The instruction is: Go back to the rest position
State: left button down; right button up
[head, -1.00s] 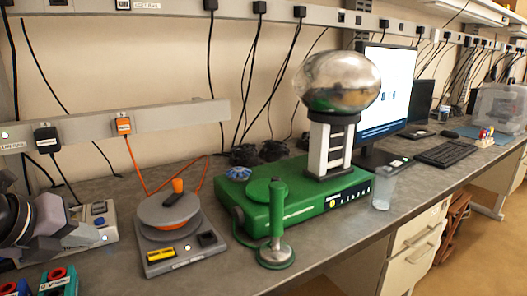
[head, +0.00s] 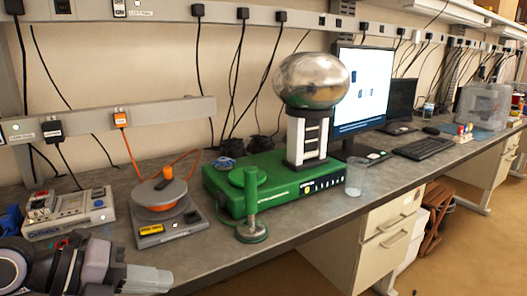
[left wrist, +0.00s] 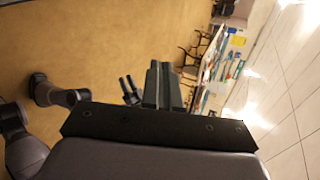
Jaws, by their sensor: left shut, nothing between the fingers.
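My left gripper (head: 148,279) is at the lower left of the head view, in front of the bench's near edge. Its fingers are together and hold nothing. In the left wrist view its closed fingers (left wrist: 162,88) point out over the tan floor. Other parts of my body show at the left of that view. My right gripper cannot be made out for certain in the frames.
The grey bench (head: 285,240) carries a green base (head: 285,190) with a silver sphere (head: 312,80), a grey turntable device (head: 165,215), a clear cup (head: 354,178), a monitor (head: 362,90) and a keyboard (head: 423,148). White drawers (head: 390,240) stand below. Floor is free at right.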

pick_arm(q)
jog(key=s+d+n+h, duration=0.2)
jog(key=d+h, duration=0.3)
jog(key=a+f+n+t+y+p, duration=0.1)
jog(key=a+f+n+t+y, duration=0.35)
jog(key=n, duration=0.65)
jog(key=a+f+n+t+y+p, duration=0.1)
jog(key=a+f+n+t+y, duration=0.1)
jog(key=f+n+t+y, duration=0.5)
jog(key=s+f+n+g+y, duration=0.1)
jog(key=s+f+n+g, duration=0.2)
jog(key=f, duration=0.6)
jog(key=s+a+f+n+g+y, duration=0.1)
jog(key=s+f+n+g, duration=0.2)
jog(key=s+f+n, duration=0.4)
jog(key=shift+s+a+f+g+p, duration=0.25)
jog(key=shift+s+f+g+p, duration=0.1)
jog(key=shift+s+f, duration=0.6)
